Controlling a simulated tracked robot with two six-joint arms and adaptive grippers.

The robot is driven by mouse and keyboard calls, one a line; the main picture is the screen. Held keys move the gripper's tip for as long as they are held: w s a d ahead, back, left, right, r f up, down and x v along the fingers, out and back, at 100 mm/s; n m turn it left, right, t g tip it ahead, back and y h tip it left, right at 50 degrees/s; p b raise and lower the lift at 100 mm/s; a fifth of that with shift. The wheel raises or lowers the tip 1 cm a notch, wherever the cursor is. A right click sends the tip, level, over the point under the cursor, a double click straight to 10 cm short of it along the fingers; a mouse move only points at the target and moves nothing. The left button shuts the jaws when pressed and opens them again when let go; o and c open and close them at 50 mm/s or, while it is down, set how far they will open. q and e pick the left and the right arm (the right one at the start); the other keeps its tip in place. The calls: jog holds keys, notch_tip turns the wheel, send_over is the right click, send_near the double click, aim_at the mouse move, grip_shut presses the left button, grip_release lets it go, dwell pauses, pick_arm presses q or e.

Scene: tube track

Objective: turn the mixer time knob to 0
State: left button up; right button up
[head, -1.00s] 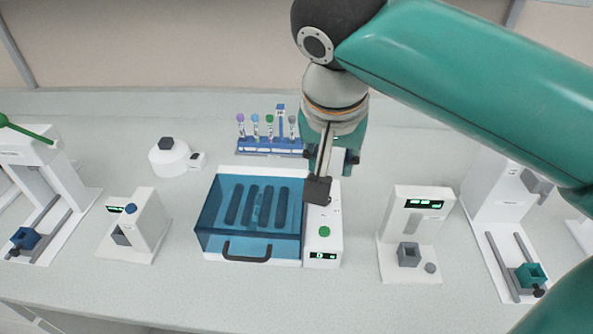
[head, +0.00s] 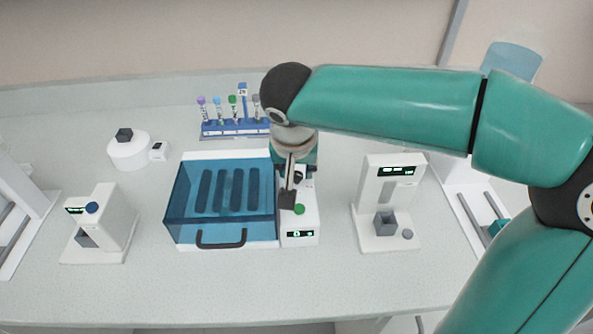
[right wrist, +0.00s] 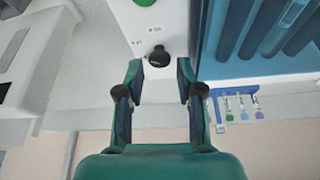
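The mixer is a white unit with a blue see-through lid (head: 222,205) over dark tube slots and a white control panel (head: 300,222) on its right side. The panel carries a green button (head: 299,209) and a small lit display (head: 300,234). In the right wrist view a black knob (right wrist: 159,57) with small printed marks around it sits on the panel. My right gripper (right wrist: 160,72) is open, with one finger on each side of the knob's near end and gaps visible; contact is not seen. In the head view my right gripper (head: 290,190) hides part of the panel. My left gripper is not in view.
A blue tube rack (head: 235,127) stands behind the mixer. A white device with a display (head: 385,215) stands to the right, another (head: 100,225) to the left. A round white device (head: 128,150) is at back left. The bench in front is clear.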

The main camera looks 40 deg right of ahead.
jog(key=shift+x, duration=0.9)
grip_shut()
